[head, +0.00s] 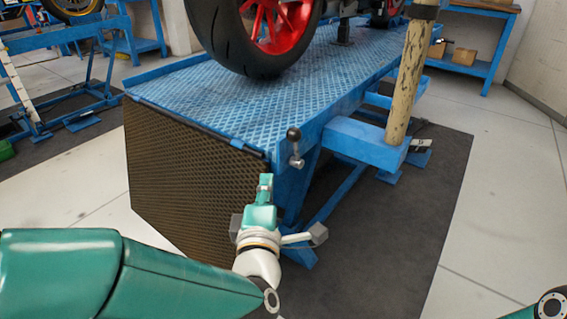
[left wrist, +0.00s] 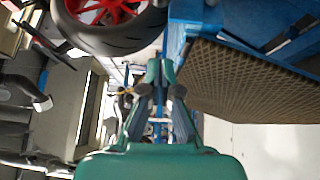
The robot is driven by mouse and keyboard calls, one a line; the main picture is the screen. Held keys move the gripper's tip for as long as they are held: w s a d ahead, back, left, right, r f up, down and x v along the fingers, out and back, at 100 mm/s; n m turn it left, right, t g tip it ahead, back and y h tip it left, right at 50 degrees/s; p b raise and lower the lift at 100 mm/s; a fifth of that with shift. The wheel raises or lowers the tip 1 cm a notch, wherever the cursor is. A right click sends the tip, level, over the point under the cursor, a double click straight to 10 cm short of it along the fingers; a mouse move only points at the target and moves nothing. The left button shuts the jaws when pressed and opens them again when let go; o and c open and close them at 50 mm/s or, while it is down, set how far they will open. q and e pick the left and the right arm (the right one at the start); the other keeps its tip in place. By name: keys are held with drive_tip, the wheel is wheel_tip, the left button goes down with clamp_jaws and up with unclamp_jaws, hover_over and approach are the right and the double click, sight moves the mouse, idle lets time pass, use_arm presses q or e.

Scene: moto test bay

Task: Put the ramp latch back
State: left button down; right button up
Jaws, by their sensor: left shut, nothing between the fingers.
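The ramp latch (head: 294,145) is a small metal lever with a dark ball end at the near right corner of the blue lift table (head: 240,100). The ramp (head: 185,175), a brown mesh panel, hangs steeply down from the table's front edge; it also shows in the left wrist view (left wrist: 240,80). My left gripper (head: 266,180) is shut and empty, in front of the ramp's right side, below and slightly left of the latch. Its closed fingers (left wrist: 159,72) show in the left wrist view, where I cannot make out the latch clearly. My right gripper is out of view.
A motorcycle's front wheel (head: 255,35) with a red rim stands on the table. A worn post (head: 410,70) rises at the table's right side from a blue bracket. A dark mat (head: 400,215) covers the floor on the right. Another blue lift stands at the left.

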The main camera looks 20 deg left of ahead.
use_arm(q)
drive_tip(key=x, duration=0.4)
drive_tip(key=d+x, duration=0.1)
drive_tip(key=x, duration=0.3)
drive_tip(key=d+x, duration=0.1)
drive_tip(key=x, duration=0.3)
drive_tip(key=shift+w+b, duration=0.3)
drive_tip(key=shift+b, duration=0.05)
drive_tip(key=shift+w+d+r, duration=0.1)
drive_tip(key=shift+w+d, duration=0.2)
drive_tip(key=shift+w, duration=0.1)
